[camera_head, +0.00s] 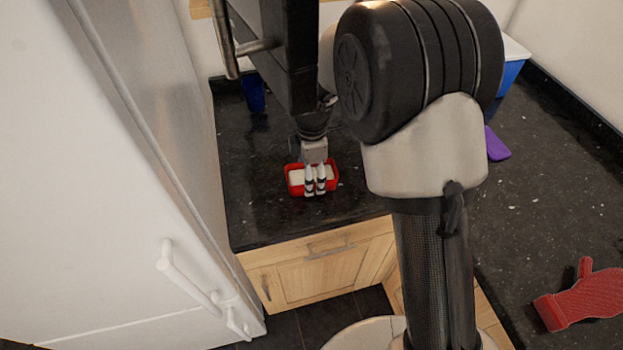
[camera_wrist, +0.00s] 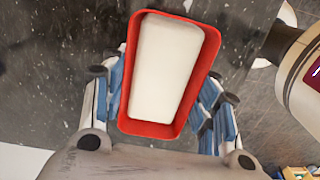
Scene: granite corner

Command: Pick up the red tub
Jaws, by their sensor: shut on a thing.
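The red tub (camera_head: 291,184) is a small open rectangular container with a white block (camera_head: 297,175) inside it, at the dark granite counter near its front edge. In the wrist view the red tub (camera_wrist: 150,128) fills the middle, with the white content (camera_wrist: 166,70) in it. My gripper (camera_head: 315,186) comes down from above at the tub. In the wrist view my gripper (camera_wrist: 165,115) has a blue-padded finger on each long side of the tub, shut on it. I cannot tell whether the tub touches the counter.
A tall white fridge (camera_head: 100,180) stands close on the left. A blue cup (camera_head: 254,93) is behind on the counter (camera_head: 255,205). A purple item (camera_head: 496,145), a blue container (camera_head: 511,72) and a red oven mitt (camera_head: 585,297) lie to the right.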

